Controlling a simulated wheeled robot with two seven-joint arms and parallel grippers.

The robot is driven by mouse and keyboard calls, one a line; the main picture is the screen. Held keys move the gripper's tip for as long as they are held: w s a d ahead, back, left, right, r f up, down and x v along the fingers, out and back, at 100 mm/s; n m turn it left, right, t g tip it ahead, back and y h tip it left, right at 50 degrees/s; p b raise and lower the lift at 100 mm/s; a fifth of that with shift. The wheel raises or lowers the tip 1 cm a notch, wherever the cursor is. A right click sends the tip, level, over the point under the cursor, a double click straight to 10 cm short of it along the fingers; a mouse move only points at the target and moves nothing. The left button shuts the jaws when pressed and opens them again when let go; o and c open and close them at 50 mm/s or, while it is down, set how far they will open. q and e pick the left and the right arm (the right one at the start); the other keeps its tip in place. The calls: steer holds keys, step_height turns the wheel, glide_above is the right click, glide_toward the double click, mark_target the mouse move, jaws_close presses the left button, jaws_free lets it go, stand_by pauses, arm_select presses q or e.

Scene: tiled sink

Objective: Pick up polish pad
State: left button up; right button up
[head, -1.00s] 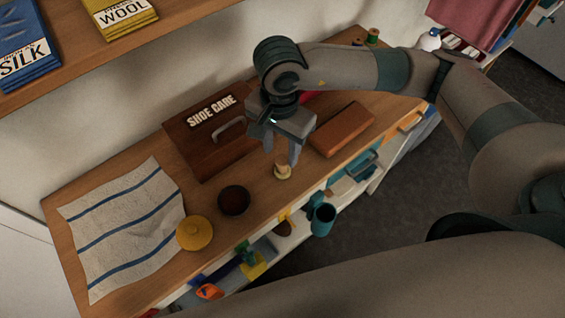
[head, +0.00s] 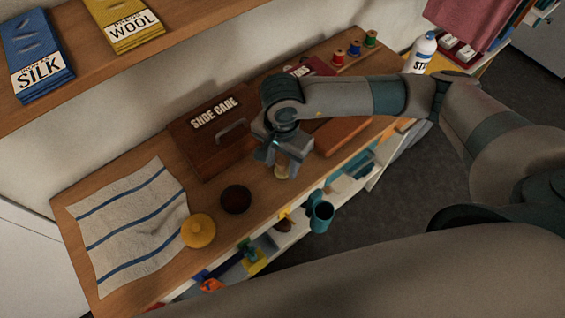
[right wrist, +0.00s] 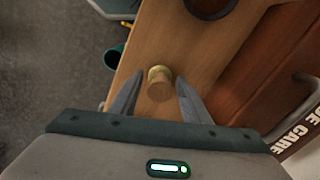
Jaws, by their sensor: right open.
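The polish pad looks like a small knob-shaped piece with a wooden grip and a pale yellowish base (head: 281,172). It stands on the wooden counter near its front edge, and it also shows in the right wrist view (right wrist: 159,82). My right gripper (head: 283,168) is right above the pad, pointing down and open. In the right wrist view its two fingers lie to either side of the pad, with a visible gap on each side. The fingers partly hide the pad in the head view. My left gripper is out of view.
A dark round tin (head: 236,199) and a yellow round lid (head: 198,231) lie left of the pad. A brown shoe care box (head: 205,150) stands behind, a reddish-brown block (head: 341,134) to the right. A striped towel (head: 130,225) covers the left end. A teal cup (head: 321,215) hangs in front.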

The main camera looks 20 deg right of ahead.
mark_target(281, 161)
stand_by(0.4)
jaws_close()
steer(key=shift+r, duration=0.1)
steer(key=shift+w+r+b, duration=0.1)
steer(key=shift+r+b, duration=0.15)
steer(key=shift+b, duration=0.15)
step_height(281, 161, up, 3)
steer(key=shift+r+b, duration=0.1)
steer(key=shift+b, duration=0.95)
steer(key=s+d+r+b, duration=0.3)
steer(key=d+r, duration=0.4)
steer(key=d, duration=0.4)
steer(key=shift+s+b, duration=0.4)
steer(key=shift+b, duration=0.45)
